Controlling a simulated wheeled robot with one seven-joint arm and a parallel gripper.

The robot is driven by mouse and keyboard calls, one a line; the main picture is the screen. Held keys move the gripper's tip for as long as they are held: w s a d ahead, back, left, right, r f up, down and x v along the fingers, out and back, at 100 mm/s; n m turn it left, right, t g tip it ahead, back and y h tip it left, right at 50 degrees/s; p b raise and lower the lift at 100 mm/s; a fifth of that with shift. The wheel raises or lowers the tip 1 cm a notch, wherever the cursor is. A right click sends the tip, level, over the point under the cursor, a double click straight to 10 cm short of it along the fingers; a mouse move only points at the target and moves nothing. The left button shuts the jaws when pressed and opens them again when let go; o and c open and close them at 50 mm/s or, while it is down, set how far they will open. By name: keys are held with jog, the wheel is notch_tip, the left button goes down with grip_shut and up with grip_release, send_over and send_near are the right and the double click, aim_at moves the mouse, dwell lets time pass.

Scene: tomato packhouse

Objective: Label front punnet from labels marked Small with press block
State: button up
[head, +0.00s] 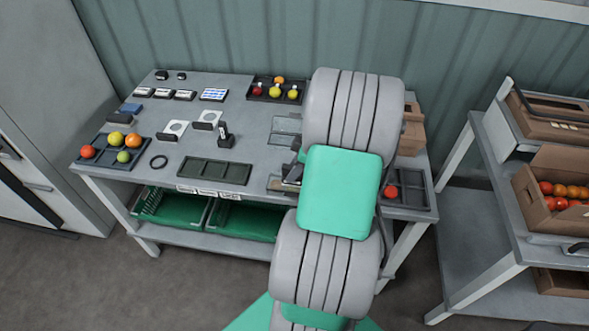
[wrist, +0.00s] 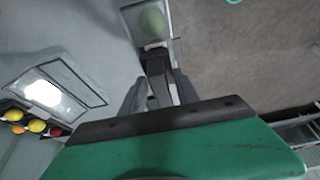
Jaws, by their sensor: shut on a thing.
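My gripper (wrist: 160,92) is shut on a dark block, apparently the press block (wrist: 157,66), whose far end is at the front punnet. In the head view my gripper (head: 292,172) is at that punnet, largely behind my arm. The front punnet (wrist: 143,42) is a clear shallow box near the table's front edge, with something round and green inside. A small pale patch shows by the block's tip; I cannot tell whether it is a label. Whether the block touches the lid is unclear. A sheet of blue-and-white labels (head: 214,95) lies at the back; its print is unreadable.
A second clear punnet (head: 286,125) lies behind the front one and shows in the wrist view (wrist: 58,92). A tomato tray (head: 276,98) stands at the back. An empty dark tray (head: 215,171) lies left of my gripper. A small upright dark tool (head: 224,138) stands nearby.

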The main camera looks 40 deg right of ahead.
jog(key=shift+r+p, duration=1.25)
jog(key=shift+r, duration=1.2)
